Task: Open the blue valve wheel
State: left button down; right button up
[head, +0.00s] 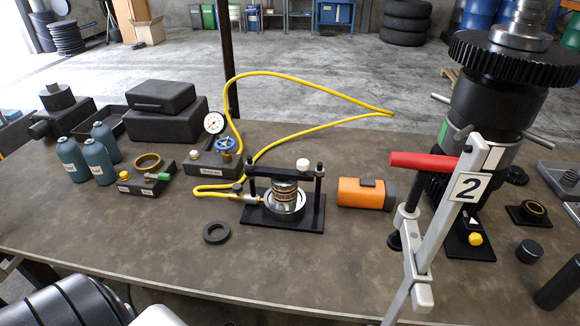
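The blue valve wheel (226,144) sits on top of a dark grey block (213,166) on the workbench, left of centre in the head view. A round white pressure gauge (214,122) stands just behind and left of the wheel. A yellow hose (300,127) loops past the wheel and lies on the bench. How far the valve is turned cannot be told. Neither of my grippers shows in the head view, and nothing touches the wheel.
A black press frame (283,211) with a metal stack stands right of the wheel, beside an orange tool (361,193). Teal bottles (103,141) stand left. A tall gear assembly (490,100) and a red-handled clamp (427,225) fill the right.

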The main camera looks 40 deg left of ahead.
aim_at(225, 146)
jog(key=u, duration=1.55)
